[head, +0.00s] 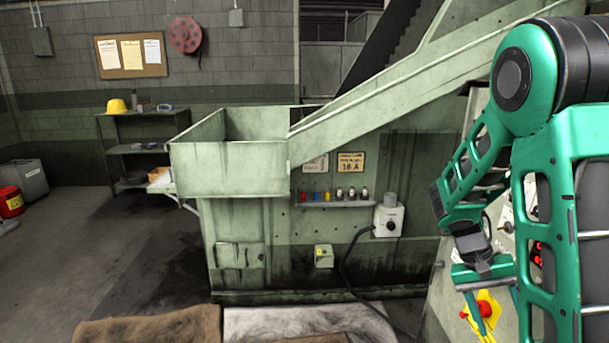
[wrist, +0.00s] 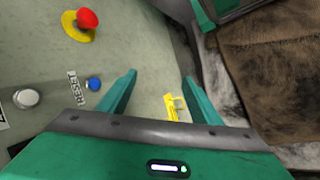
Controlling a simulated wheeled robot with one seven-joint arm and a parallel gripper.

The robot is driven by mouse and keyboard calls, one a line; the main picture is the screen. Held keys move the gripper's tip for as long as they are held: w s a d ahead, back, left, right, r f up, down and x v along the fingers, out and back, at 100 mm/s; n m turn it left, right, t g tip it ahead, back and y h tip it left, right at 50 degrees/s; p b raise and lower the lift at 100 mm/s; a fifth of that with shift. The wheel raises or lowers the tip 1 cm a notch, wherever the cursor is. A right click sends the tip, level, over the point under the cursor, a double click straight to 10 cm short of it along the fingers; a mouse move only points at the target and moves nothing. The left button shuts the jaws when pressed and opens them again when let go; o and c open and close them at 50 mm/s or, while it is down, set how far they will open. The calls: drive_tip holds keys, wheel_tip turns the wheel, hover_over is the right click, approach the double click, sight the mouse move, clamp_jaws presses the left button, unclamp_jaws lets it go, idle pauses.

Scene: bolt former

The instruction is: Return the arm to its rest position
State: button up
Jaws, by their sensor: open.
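My green arm comes in from the right of the head view and is bent, with my gripper (head: 488,315) hanging low at the lower right. In the wrist view my gripper (wrist: 158,82) shows two green fingers spread apart, with nothing held between them. A grey panel lies beyond the fingers. It carries a red mushroom button on a yellow plate (wrist: 88,20), a blue button (wrist: 95,84) and a white button (wrist: 27,98). The red button (head: 481,310) also shows beside my gripper in the head view. A small yellow part (wrist: 175,104) shows near the right finger.
The pale green machine with its hopper (head: 228,165) and sloping chute (head: 400,100) stands ahead. A grey box with a dial (head: 388,221) and a hanging cable is on its face. A brown mat (head: 150,328) lies in front. Open floor (head: 70,250) is at left.

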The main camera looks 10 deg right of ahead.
drive_tip(key=s+a+r+t+y, duration=0.2)
drive_tip(key=s+a+r, duration=0.2)
drive_tip(key=s, duration=0.3)
drive_tip(key=s+a+r+t+y, duration=0.2)
drive_tip(key=s+a+r, duration=0.2)
drive_tip(key=s+r, duration=0.2)
drive_tip(key=shift+s+a+t, duration=0.15)
drive_tip(key=shift+s+t, duration=0.15)
drive_tip(key=shift+s, duration=0.9)
